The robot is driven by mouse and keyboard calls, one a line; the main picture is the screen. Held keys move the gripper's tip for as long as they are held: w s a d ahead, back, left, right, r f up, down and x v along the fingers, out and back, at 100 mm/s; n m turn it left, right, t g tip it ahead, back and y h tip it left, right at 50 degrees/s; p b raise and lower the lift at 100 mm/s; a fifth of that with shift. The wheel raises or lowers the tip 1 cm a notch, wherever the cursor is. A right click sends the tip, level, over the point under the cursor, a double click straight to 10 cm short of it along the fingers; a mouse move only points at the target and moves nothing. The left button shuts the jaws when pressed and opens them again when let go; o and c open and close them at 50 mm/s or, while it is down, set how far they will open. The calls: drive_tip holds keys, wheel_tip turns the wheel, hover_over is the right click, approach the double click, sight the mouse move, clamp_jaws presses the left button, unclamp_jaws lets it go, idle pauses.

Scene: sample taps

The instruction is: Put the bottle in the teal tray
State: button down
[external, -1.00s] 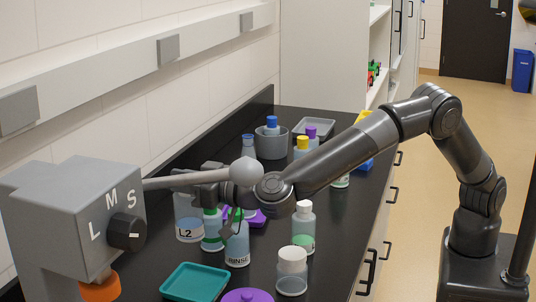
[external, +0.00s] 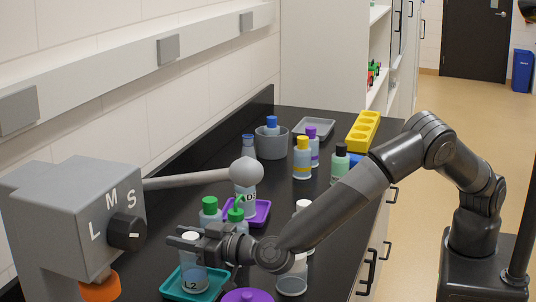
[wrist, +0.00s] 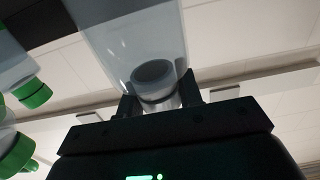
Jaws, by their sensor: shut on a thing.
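A clear bottle marked L2 (external: 194,277) is upright in my gripper (external: 190,244), whose fingers are shut around its upper part. The bottle's lower end is over the teal tray (external: 166,287), within its outline; I cannot tell whether it touches the tray floor. The tray lies on the black bench at the front left. In the wrist view my gripper (wrist: 157,98) has its two fingers on either side of the neck of the see-through bottle (wrist: 135,40).
Green-capped bottles (external: 209,208) stand just behind my gripper. A white-capped bottle (external: 292,279) and a purple lid (external: 247,296) are right of the tray. A grey tap box (external: 75,215) with a long lever (external: 195,178) stands at left. A purple tray (external: 262,211) holds a bottle.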

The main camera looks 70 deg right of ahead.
drive_tip(key=shift+f, duration=0.15)
drive_tip(key=c, duration=1)
unclamp_jaws()
drive_tip(key=shift+r, duration=0.2)
drive_tip(key=s, duration=1.2)
